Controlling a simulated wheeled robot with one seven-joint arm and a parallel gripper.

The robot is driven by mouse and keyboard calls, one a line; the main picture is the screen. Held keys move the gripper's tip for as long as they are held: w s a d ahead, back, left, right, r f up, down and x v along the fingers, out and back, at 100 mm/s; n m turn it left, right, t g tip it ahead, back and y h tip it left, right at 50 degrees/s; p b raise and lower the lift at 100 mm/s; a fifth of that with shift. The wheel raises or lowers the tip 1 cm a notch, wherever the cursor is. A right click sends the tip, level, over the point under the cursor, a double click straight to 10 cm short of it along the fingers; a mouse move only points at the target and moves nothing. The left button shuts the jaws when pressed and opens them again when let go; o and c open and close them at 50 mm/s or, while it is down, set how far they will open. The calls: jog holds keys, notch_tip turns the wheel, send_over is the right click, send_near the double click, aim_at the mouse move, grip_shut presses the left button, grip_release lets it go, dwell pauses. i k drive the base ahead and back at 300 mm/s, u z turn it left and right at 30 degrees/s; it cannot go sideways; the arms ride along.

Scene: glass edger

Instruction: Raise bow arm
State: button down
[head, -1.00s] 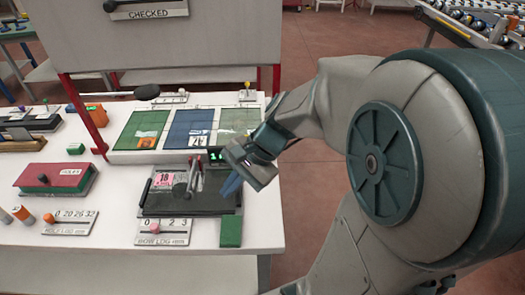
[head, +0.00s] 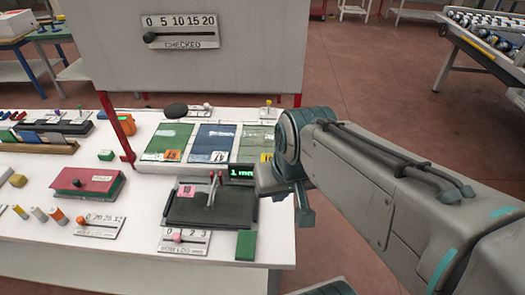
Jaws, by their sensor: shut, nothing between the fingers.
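The bow gauge is a dark flat plate (head: 190,212) on the white bench, with a pink number tag (head: 187,191) on it. A thin grey upright arm (head: 213,188), which looks like the bow arm, stands over the plate. A small display with green characters (head: 241,171) is behind its right side. My gripper (head: 305,217) is to the right of the gauge, apart from it, near the bench's right edge. Its fingers point down and look shut and empty. My wrist hides part of the bench behind it.
Green and blue panels (head: 211,143) lie behind. A red box (head: 87,186) is left. A checked board (head: 180,32) stands at the back.

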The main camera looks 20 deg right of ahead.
aim_at(208, 209)
jog(key=k, duration=1.15)
jog(key=u, duration=0.8)
jog(key=i, duration=1.4)
jog(key=z, duration=0.85)
